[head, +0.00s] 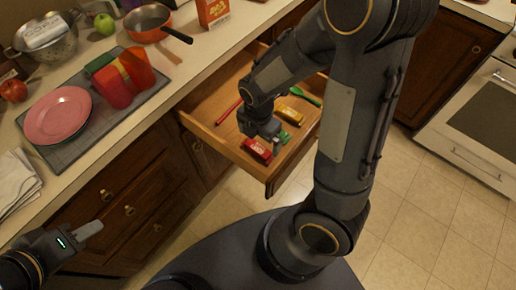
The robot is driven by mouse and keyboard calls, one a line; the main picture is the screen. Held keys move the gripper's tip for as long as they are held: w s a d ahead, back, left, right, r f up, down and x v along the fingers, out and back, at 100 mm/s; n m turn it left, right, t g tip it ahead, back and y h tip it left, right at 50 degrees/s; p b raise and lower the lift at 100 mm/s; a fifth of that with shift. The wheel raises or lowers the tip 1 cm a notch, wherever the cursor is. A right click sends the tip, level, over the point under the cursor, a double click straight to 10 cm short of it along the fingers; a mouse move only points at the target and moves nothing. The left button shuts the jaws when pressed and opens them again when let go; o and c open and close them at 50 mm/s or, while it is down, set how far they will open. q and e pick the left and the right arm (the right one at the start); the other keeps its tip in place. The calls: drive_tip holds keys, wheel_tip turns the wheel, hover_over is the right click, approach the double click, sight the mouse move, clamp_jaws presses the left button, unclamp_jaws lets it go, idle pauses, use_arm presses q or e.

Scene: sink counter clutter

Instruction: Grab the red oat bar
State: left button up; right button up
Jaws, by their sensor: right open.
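The red oat bar (257,151) is a small red packet lying in the open drawer (224,138), close to the drawer's front panel. My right gripper (271,134) hangs over the drawer just behind the bar. It is open and appears empty; whether it touches the bar cannot be told. My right arm hides part of the drawer. My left gripper (92,229) is low at the left, in front of the closed cabinets and away from the bar. Its finger opening cannot be made out.
The drawer also holds a yellow packet (289,115), a green item (305,95) and a red stick-like item (229,111). The counter above carries a pink plate (58,115), an orange pan (148,23) and a colander (46,38). The floor at right is clear.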

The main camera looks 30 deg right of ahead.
sight(258, 148)
wheel_tip(258, 148, down, 5)
drive_tip(key=shift+w+f, duration=0.1)
drive_tip(key=shift+w, duration=0.05)
drive_tip(key=shift+c, duration=0.4)
drive_tip(key=c, duration=0.7)
